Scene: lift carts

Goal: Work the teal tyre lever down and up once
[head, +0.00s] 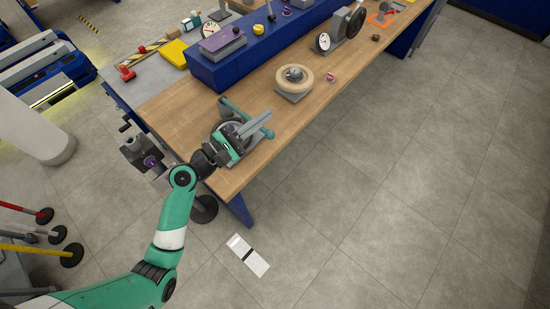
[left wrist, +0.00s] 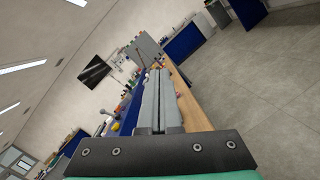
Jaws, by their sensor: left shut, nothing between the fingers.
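The teal tyre lever (head: 258,127) is a bar on a wheel device (head: 222,135) at the near left end of the wooden bench. My green left arm comes in from the lower left. My left gripper (head: 268,117) is over the device, its grey fingers beside or above the lever; I cannot tell whether they touch it. The gripper partly hides the device. In the left wrist view the fingers (left wrist: 160,75) lie together with nothing between them, and the lever cannot be made out. My right gripper is not in view.
The floor to the right is clear.

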